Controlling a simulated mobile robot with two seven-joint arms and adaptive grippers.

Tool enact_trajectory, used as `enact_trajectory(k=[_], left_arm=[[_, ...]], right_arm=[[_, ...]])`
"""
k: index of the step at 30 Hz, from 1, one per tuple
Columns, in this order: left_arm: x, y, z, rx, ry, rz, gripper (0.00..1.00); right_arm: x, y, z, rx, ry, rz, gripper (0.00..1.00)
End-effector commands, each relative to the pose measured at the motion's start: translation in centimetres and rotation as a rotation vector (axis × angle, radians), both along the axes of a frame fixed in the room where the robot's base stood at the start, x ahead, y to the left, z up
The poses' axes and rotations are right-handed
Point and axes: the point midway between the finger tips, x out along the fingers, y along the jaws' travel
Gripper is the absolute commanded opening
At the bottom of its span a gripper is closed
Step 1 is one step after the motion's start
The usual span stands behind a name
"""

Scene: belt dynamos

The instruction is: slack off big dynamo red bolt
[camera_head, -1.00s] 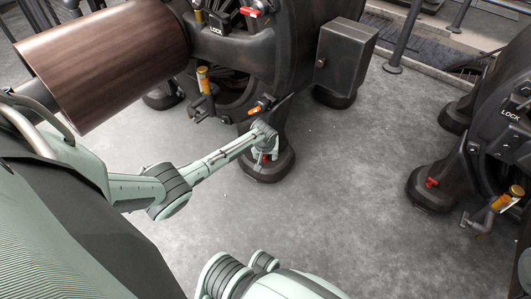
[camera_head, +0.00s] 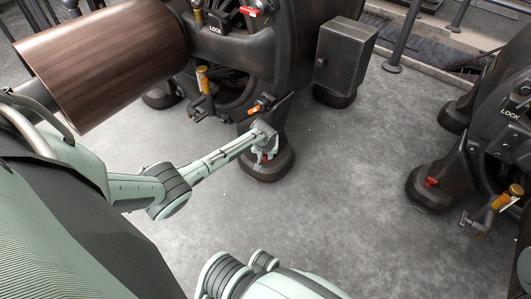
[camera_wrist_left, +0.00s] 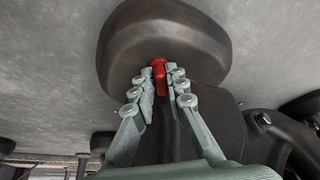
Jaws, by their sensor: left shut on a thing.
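The big dynamo (camera_head: 285,50) stands at the top middle of the head view, with a brown drum on its left. Its red bolt (camera_wrist_left: 160,75) sits on the dark rounded foot (camera_wrist_left: 200,40) in the left wrist view. My left gripper (camera_head: 265,156) reaches down to this foot. Its fingers (camera_wrist_left: 161,82) stand on either side of the red bolt, and I take them as shut on it. In the head view only a little red shows at the fingertips, and the fingers hide the rest. My right gripper is not in view.
A second dark machine (camera_head: 490,130) stands at the right, with its own red bolt (camera_head: 431,182) on a foot. A grey box (camera_head: 345,55) is mounted on the big dynamo's right. An orange-topped lever (camera_head: 203,78) sticks out near my left arm. The grey floor between the machines is clear.

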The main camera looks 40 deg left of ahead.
Motion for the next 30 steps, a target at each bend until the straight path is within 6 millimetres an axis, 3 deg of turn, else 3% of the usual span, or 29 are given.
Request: enact_trajectory(k=[20, 21, 27, 30], left_arm=[[-0.08, 0.48, 0.05, 0.007, 0.002, 0.003, 0.00], [-0.08, 0.48, 0.05, 0.007, 0.002, 0.003, 0.16], [-0.06, 0.36, 0.03, 0.005, 0.002, 0.002, 0.41], [-0.04, 0.27, 0.03, 0.004, 0.001, 0.002, 0.41]], right_arm=[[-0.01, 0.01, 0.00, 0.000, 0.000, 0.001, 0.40], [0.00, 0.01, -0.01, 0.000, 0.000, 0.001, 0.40], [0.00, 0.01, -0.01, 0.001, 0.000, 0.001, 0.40], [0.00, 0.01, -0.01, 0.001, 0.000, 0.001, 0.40]])
